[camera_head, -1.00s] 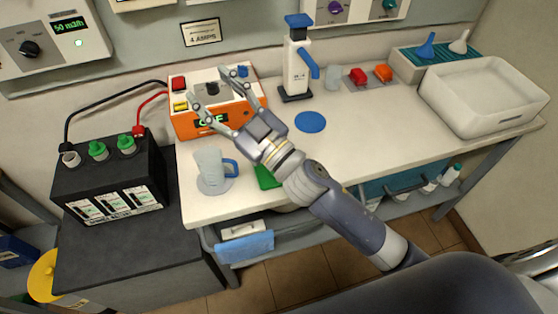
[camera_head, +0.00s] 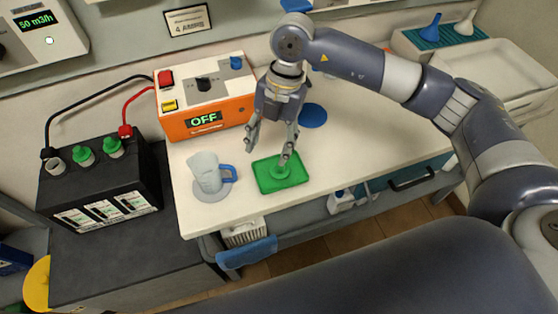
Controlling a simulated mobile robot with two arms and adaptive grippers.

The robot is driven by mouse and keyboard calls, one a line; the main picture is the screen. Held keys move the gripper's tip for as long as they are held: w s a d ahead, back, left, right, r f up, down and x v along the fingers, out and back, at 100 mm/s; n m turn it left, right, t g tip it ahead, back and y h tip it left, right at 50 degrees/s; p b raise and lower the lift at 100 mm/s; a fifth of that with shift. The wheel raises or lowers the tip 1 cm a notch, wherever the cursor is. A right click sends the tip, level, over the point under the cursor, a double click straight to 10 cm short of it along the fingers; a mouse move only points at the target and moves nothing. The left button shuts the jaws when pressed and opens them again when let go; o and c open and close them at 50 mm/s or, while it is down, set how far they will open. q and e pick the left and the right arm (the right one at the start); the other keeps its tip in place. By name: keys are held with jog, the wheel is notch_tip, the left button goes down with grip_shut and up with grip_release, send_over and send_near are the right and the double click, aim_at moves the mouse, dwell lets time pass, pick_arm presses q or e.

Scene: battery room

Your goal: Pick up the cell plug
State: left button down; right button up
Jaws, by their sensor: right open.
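A green cell plug (camera_head: 281,171) lies on a small green tray (camera_head: 268,186) near the front edge of the white bench. My right gripper (camera_head: 268,152) points down over the tray with its fingers spread, and nothing is between them. Its right fingertip is close to the plug in the picture; I cannot tell whether they touch. The black battery (camera_head: 100,185) at the left has two green plugs (camera_head: 99,152) on its top and one opening without a green plug at its left end. My left gripper is out of view.
A clear jug (camera_head: 206,172) with a blue handle stands left of the tray. An orange charger (camera_head: 205,122) reading OFF is behind it, with black and red cables to the battery. A blue disc (camera_head: 313,115) lies behind the tray. A white tub (camera_head: 500,75) is at the right.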

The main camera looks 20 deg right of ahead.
jog(key=w+d+h, duration=0.1)
jog(key=d, duration=0.3)
jog(key=p, duration=0.1)
send_over(280, 168)
jog(key=w+d, duration=0.1)
jog(key=shift+m, duration=0.4)
notch_tip(280, 168, down, 4)
jog(key=shift+w+f, duration=0.1)
jog(key=shift+f, duration=0.1)
jog(key=f+p, duration=0.1)
jog(key=f, duration=0.2)
jog(key=f+p, duration=0.1)
jog(key=f, duration=0.1)
jog(key=shift+a+f+p, duration=0.25)
jog(key=shift+a+p, duration=0.1)
jog(key=shift+f, duration=0.2)
jog(key=c, duration=0.6)
